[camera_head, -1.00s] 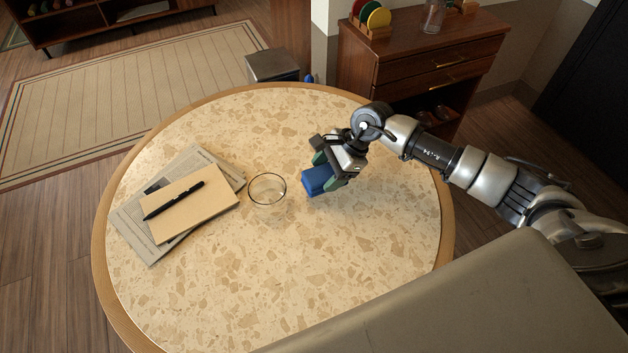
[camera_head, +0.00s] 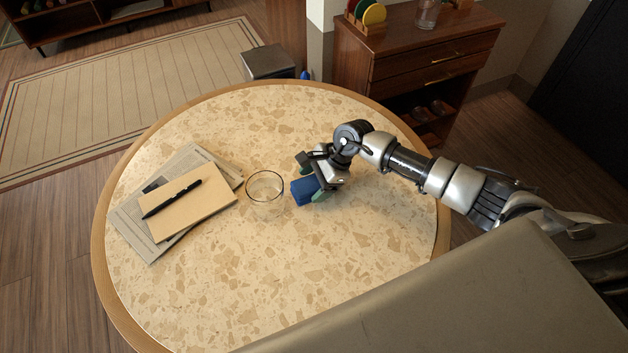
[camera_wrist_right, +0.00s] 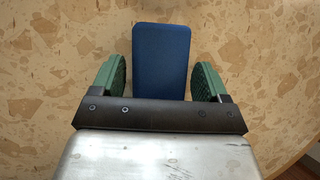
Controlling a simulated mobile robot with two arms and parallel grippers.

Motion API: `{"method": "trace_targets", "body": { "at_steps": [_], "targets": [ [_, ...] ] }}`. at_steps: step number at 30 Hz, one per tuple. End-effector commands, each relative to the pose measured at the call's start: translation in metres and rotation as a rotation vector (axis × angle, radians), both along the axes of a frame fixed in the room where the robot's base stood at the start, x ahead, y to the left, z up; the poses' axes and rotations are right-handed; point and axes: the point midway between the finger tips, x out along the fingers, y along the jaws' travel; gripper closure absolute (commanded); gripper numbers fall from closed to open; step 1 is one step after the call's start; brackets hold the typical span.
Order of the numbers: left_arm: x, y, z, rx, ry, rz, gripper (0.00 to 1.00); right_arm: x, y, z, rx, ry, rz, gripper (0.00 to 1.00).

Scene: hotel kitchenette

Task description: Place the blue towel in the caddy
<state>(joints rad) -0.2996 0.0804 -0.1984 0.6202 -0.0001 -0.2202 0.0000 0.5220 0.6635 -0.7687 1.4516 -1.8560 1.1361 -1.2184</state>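The blue towel (camera_head: 302,191) is a small, folded block near the middle of the round table, just right of a clear glass. My right gripper (camera_head: 313,178) reaches in from the right, low over the table, with its green fingertips on either side of the towel. In the right wrist view the towel (camera_wrist_right: 161,60) lies between the spread fingers (camera_wrist_right: 161,75); gaps show beside it near the finger bases. The gripper looks open, not closed on it. My left gripper is out of view. I cannot make out a caddy.
The glass (camera_head: 265,190) stands close to the towel's left. A newspaper (camera_head: 130,218) lies under a notebook (camera_head: 188,214) with a black pen (camera_head: 172,198) at the table's left. The front of the table is clear. A wooden cabinet (camera_head: 420,62) stands behind.

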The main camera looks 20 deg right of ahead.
Motion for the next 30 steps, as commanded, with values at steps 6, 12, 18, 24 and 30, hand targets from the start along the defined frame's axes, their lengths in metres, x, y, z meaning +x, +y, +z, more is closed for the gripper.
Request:
{"method": "trace_targets", "body": {
  "at_steps": [6,12,18,24,30],
  "targets": [
    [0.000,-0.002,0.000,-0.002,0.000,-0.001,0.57,0.000,0.000,0.001,0.000,0.000,0.000,0.10],
    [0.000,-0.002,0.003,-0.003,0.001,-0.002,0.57,0.000,0.000,0.003,0.000,0.000,0.000,0.10],
    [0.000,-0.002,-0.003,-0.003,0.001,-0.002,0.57,-0.002,-0.016,0.025,-0.003,-0.005,0.000,0.10],
    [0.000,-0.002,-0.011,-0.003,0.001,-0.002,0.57,-0.007,-0.039,0.062,-0.003,-0.005,-0.001,0.10],
    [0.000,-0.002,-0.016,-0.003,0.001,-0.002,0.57,-0.011,-0.056,0.091,-0.001,-0.002,0.000,0.10]
  ]
}}
